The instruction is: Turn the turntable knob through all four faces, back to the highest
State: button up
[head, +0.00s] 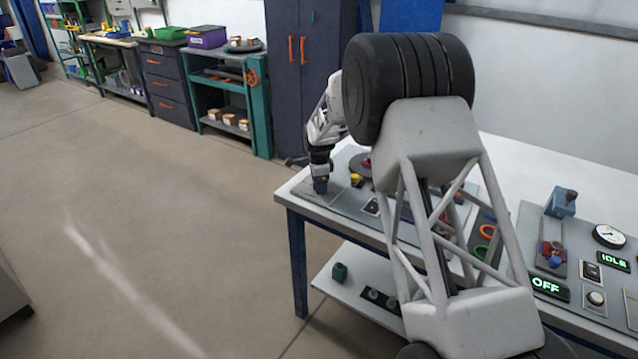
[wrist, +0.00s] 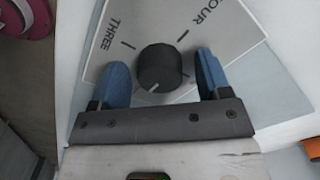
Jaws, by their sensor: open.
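The black turntable knob (wrist: 158,68) sits on a light plate (wrist: 240,35) marked THREE and FOUR, with tick marks, in the wrist view. A pale pointer line on the knob points to the lower left. My gripper (wrist: 161,64) is open, its blue fingers on either side of the knob with visible gaps. In the head view my gripper (head: 320,186) points down over the left end of the workbench panel, and the knob cannot be made out there. A dark disc (head: 358,163), possibly the turntable, lies just beyond it, partly hidden by my arm.
A yellow part (head: 356,180) stands right of my gripper. The white workbench (head: 520,165) carries a blue block (head: 561,202), a round gauge (head: 609,236) and displays reading IDLE and OFF. An orange ring (wrist: 313,147) shows at the wrist view's right edge. The floor left is clear.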

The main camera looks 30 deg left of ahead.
jog(key=shift+c, duration=0.2)
jog(key=c, duration=0.9)
jog(key=shift+n, duration=0.4)
jog(key=n, duration=0.7)
jog(key=shift+n, duration=0.4)
jog(key=n, duration=0.4)
jog(key=shift+n, duration=0.3)
jog(key=n, duration=0.4)
jog(key=shift+n, duration=0.4)
